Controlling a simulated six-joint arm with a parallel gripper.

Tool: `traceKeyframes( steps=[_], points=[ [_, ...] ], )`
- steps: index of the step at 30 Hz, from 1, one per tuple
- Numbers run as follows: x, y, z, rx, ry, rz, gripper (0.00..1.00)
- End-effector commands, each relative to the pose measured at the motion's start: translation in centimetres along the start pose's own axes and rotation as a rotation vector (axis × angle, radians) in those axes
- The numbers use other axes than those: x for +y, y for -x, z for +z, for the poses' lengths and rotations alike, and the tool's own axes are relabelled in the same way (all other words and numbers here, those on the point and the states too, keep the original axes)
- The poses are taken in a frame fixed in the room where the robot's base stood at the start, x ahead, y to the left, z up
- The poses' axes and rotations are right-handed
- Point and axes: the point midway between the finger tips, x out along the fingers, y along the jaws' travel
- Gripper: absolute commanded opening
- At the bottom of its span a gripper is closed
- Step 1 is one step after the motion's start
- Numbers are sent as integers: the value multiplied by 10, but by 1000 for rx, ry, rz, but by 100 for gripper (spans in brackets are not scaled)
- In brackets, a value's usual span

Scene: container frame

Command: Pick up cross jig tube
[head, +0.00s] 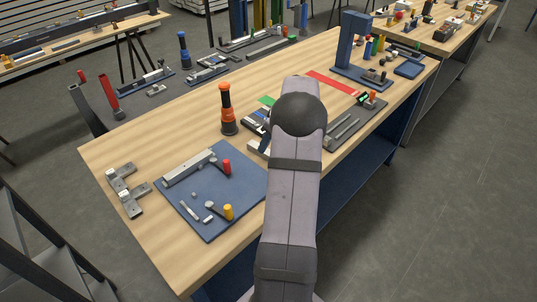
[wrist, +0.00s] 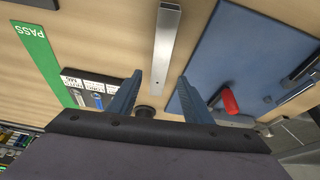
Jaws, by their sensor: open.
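A silver square tube (wrist: 165,45), likely the cross jig tube, shows in the wrist view, running from the top edge down to between my fingers. My gripper (wrist: 160,76) is open and empty, with one blue finger on each side of the tube's lower end. Gaps show between the tube and both fingers. I cannot tell how far the fingertips are above the table. In the head view my arm covers most of the area around the gripper, and I cannot make out the tube there.
A blue plate (head: 235,203) with a red-handled clamp (wrist: 229,101) lies to the right in the wrist view. A green PASS label (wrist: 38,55) and small cards lie left. An orange-black bottle (head: 227,108) stands on the wooden table (head: 165,140). Grey metal blocks (head: 124,188) lie far left.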

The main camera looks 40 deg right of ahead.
Motion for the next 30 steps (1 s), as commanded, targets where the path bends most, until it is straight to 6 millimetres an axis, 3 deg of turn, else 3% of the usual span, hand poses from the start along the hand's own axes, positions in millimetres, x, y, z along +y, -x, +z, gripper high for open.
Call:
traceKeyframes(
  steps=[15,23,24,30],
  points=[
    [1,-46,-3,-1,1,-1,45],
    [1,-50,-3,0,2,0,45],
    [1,-49,-3,0,1,0,43],
    [1,-49,-3,0,1,0,0]
  ],
)
